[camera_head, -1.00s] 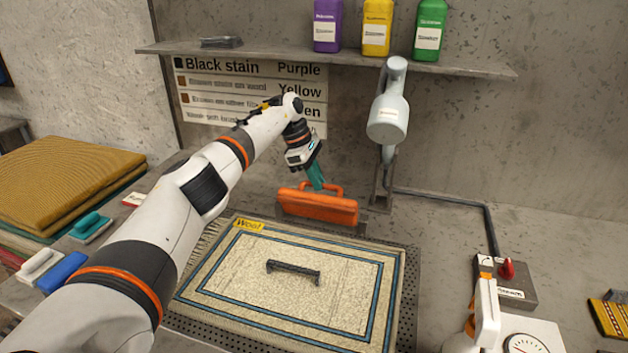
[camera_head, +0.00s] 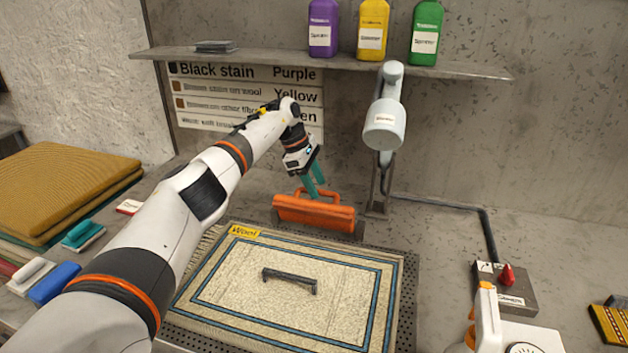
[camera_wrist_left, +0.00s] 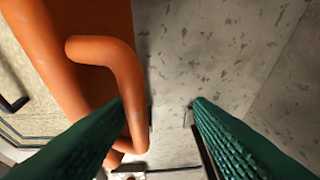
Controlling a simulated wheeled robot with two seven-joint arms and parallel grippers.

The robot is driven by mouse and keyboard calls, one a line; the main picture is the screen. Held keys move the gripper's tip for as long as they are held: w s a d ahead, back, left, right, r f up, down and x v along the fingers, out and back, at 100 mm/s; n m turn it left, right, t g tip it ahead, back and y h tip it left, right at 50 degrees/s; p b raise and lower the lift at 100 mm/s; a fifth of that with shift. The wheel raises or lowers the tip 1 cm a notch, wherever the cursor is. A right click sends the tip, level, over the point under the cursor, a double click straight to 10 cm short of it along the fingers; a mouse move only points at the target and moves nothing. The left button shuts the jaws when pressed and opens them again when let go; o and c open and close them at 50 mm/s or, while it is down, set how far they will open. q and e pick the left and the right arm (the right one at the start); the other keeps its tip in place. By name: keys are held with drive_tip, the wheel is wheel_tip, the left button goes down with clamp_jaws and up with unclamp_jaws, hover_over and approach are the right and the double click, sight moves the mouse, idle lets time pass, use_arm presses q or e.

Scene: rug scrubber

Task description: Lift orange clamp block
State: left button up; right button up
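The orange clamp block (camera_head: 313,213) with its loop handle sits at the rug's back edge in the head view. In the left wrist view, its orange body (camera_wrist_left: 75,55) fills the upper left and its handle curves toward the middle. My left gripper (camera_head: 314,190) is just above the block, pointing down. Its two green fingers are spread apart in the left wrist view (camera_wrist_left: 158,102), with nothing held between them. The left finger overlaps the handle in that view; I cannot tell whether they touch.
The cream rug (camera_head: 340,325) with blue border bears a dark handle-shaped piece (camera_head: 290,278). A grey lamp-like head (camera_head: 384,125) hangs right of the block. A shelf (camera_head: 450,68) with bottles runs above. Brushes (camera_head: 83,232) and folded rugs (camera_head: 60,185) lie left.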

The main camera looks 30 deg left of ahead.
use_arm(q)
drive_tip(key=shift+f, duration=0.3)
drive_tip(key=v, duration=1.2)
drive_tip(key=shift+r+b, duration=0.15)
drive_tip(key=shift+b, duration=0.3)
drive_tip(key=shift+s, duration=0.1)
